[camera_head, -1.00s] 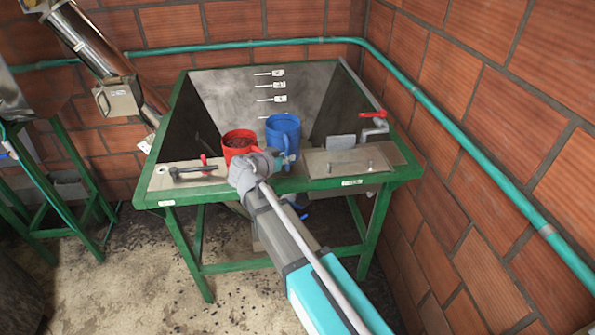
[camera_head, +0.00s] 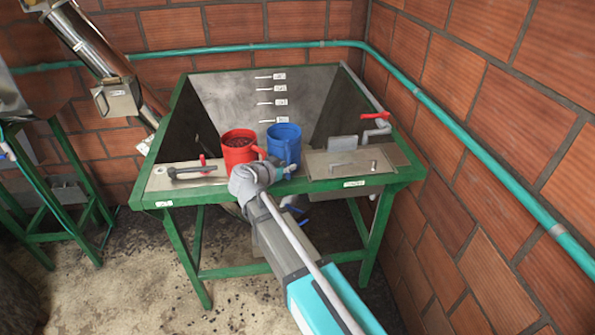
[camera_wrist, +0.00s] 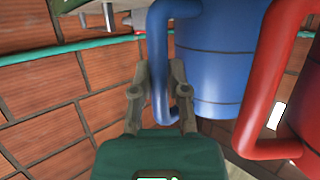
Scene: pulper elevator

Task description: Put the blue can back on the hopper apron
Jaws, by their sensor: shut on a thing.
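The blue can (camera_head: 284,143) is upright at the front of the green-framed hopper, between the red can (camera_head: 239,151) and the lidded plate. My gripper (camera_head: 284,172) is in front of it. In the wrist view, my gripper (camera_wrist: 160,85) is shut on the handle of the blue can (camera_wrist: 215,60), with one finger on each side. The red can (camera_wrist: 295,90) is close beside it. The hopper apron (camera_head: 190,178) is the flat front ledge. The can's base is partly hidden by my arm, so I cannot tell whether it touches the apron.
A flat plate with a handle (camera_head: 347,165) lies right of the blue can. A red-handled valve (camera_head: 376,122) stands at the right rim, and a dark lever (camera_head: 195,170) lies on the left ledge. A brick wall (camera_head: 480,110) with a green pipe runs close on the right.

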